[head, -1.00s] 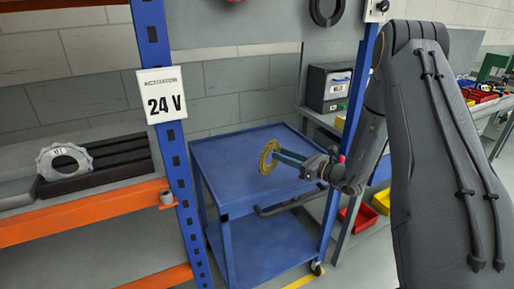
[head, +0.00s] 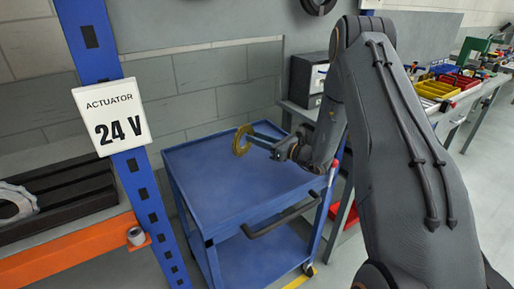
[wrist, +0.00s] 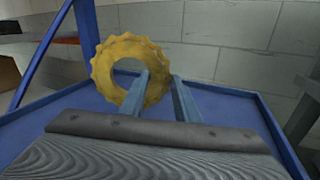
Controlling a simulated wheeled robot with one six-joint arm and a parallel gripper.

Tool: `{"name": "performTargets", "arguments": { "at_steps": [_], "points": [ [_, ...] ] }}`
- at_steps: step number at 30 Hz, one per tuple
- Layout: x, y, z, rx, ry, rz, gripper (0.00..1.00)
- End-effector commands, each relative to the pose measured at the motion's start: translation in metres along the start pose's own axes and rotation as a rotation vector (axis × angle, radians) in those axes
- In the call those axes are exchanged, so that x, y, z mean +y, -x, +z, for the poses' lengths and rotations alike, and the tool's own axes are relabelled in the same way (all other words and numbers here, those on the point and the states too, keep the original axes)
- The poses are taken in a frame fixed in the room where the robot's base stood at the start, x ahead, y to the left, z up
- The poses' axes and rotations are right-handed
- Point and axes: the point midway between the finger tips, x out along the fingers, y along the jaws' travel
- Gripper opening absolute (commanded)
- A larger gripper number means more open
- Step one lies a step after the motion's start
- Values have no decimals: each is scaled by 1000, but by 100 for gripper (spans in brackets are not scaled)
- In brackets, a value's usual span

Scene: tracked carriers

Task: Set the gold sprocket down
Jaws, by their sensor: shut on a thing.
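The gold sprocket (head: 242,140) is a toothed ring with a large centre hole. In the wrist view the gold sprocket (wrist: 117,62) stands upright, its face toward the camera. My gripper (head: 252,138) is shut on its rim; in the wrist view one finger of my gripper (wrist: 160,88) crosses in front of the ring and the other is at its right side. The sprocket appears held above the blue cart's top shelf (head: 205,195); the gap below it is hard to judge.
The cart's top is otherwise bare, with raised edges and a dark handle (head: 283,215) at the front. A blue rack post (head: 150,205) with a "24 V" sign (head: 112,118) stands at left. A grey sprocket (head: 15,202) lies on the rack. A workbench with bins (head: 436,90) is at right.

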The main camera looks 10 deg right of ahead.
Motion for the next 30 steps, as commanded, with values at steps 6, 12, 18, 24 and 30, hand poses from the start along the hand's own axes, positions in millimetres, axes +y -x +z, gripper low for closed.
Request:
{"name": "performTargets", "arguments": {
  "at_steps": [6,12,18,24,30],
  "points": [
    [-4,1,-25,1,-2,-2,0],
    [-7,2,-41,-1,0,-3,0],
    [-7,2,-42,-1,1,-3,0],
    [-7,2,-45,0,0,-3,32],
    [-7,2,-44,0,0,-3,47]
  ]
}}
